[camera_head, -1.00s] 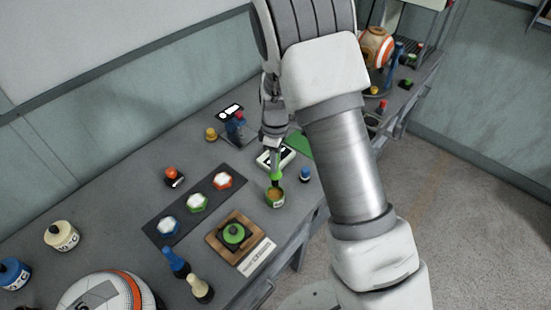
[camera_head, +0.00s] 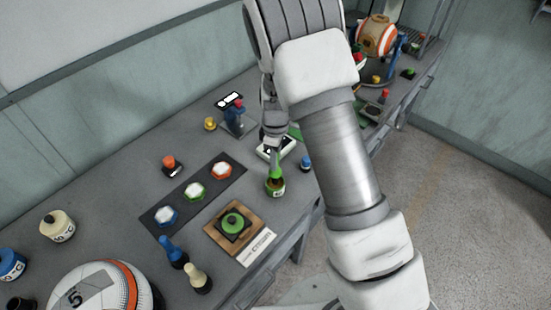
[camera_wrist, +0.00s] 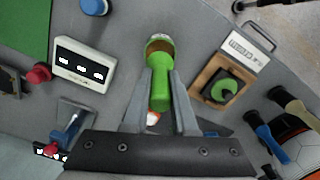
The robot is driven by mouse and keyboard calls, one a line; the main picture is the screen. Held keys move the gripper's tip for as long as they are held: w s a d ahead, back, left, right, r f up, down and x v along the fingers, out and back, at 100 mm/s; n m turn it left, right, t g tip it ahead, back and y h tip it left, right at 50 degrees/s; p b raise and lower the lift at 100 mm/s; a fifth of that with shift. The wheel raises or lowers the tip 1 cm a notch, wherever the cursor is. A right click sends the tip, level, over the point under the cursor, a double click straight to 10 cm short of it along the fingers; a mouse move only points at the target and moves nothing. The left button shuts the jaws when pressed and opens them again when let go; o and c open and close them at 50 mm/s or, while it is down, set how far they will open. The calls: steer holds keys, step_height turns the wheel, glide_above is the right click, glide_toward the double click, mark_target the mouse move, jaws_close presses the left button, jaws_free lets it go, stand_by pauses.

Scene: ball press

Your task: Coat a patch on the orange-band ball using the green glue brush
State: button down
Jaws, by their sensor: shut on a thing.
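My gripper (camera_head: 274,148) is shut on the green glue brush (camera_head: 275,168) and holds it upright, bristle end down. The brush's lower end is at the mouth of a small green-labelled jar (camera_head: 275,188), and its bristles are hidden. In the wrist view the green handle (camera_wrist: 159,93) lies between the fingers, with the jar (camera_wrist: 159,44) beyond it. A white ball with an orange band (camera_head: 100,288) sits at the lower left, cut off by the frame edge. A second ball with orange and white parts (camera_head: 376,36) sits in a blue stand at the far right end.
A dark strip (camera_head: 183,181) with blue, green and orange hexagonal pieces lies left of the jar. A wooden block with a green knob (camera_head: 233,222), blue (camera_head: 172,251) and cream (camera_head: 196,278) brushes stand nearer. A white three-window panel (camera_wrist: 84,64) is close to the jar.

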steer(key=shift+s+f+b, duration=0.1)
steer(key=shift+f+b, duration=0.55)
steer(key=shift+b, duration=0.05)
stand_by(1.9)
steer(key=shift+r, duration=0.15)
steer(key=shift+r+p, duration=2)
steer(key=shift+r, duration=1.45)
steer(key=shift+d+m, duration=0.45)
steer(key=shift+m, duration=0.05)
steer(key=s+d+r+m, duration=0.1)
steer(key=s+d+m, duration=0.4)
steer(key=d+m, duration=0.4)
steer(key=shift+r+m+b, duration=0.3)
steer(key=shift+m+b, duration=0.15)
steer(key=shift+m, duration=1.35)
steer(key=shift+s, duration=0.25)
